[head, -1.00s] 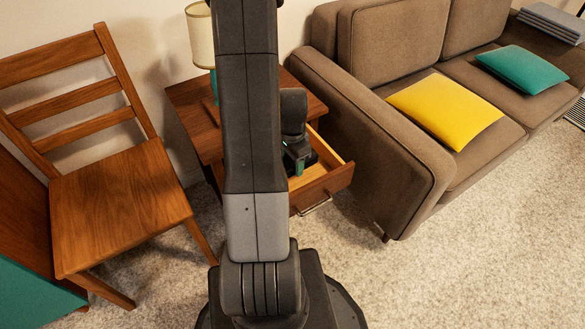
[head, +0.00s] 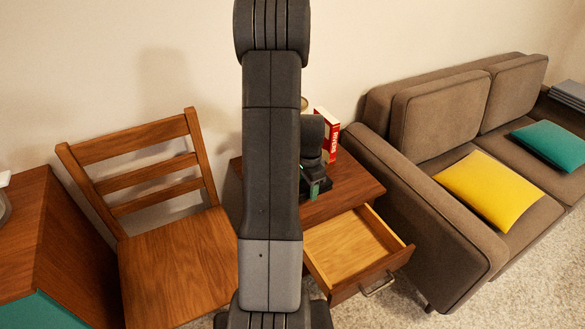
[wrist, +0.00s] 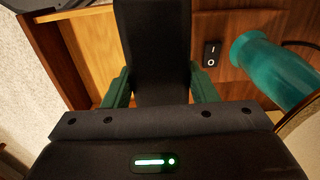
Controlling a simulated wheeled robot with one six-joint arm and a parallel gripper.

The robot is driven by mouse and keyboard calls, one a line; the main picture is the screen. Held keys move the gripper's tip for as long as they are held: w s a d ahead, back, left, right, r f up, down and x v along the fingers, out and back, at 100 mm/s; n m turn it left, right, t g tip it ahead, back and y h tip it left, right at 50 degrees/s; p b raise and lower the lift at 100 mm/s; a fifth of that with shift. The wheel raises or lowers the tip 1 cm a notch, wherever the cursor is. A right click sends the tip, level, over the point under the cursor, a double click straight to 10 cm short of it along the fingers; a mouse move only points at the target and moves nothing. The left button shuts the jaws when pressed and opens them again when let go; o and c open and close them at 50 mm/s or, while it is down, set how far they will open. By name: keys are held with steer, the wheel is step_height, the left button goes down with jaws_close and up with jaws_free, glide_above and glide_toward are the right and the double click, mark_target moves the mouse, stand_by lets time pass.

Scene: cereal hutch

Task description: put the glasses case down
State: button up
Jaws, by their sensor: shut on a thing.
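My gripper (wrist: 160,88) is shut on the dark glasses case (wrist: 152,45), which lies between its two green fingers in the wrist view. The case extends away from the palm; its near end is hidden by the gripper body. In the head view my gripper (head: 318,190) is over the wooden side table (head: 357,184), behind the open drawer (head: 352,248). My arm hides part of the table there. I cannot tell whether the case touches the tabletop.
The drawer is pulled out and looks empty. In the wrist view a teal lamp base (wrist: 268,68) and a black switch (wrist: 211,53) are right of the case. A chair (head: 180,260) and sofa (head: 440,190) flank the table.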

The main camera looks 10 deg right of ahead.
mark_target(306, 213)
step_height(306, 213, down, 10)
steer(key=shift+r+b, duration=0.1)
steer(key=shift+b, duration=0.3)
steer(key=o, duration=0.6)
steer(key=shift+f, duration=0.2)
steer(key=shift+o, duration=0.6)
steer(key=shift+r, duration=0.1)
steer(key=shift+r, duration=0.2)
step_height(306, 213, up, 12)
steer(key=shift+f+p, duration=0.1)
steer(key=shift+p, duration=0.4)
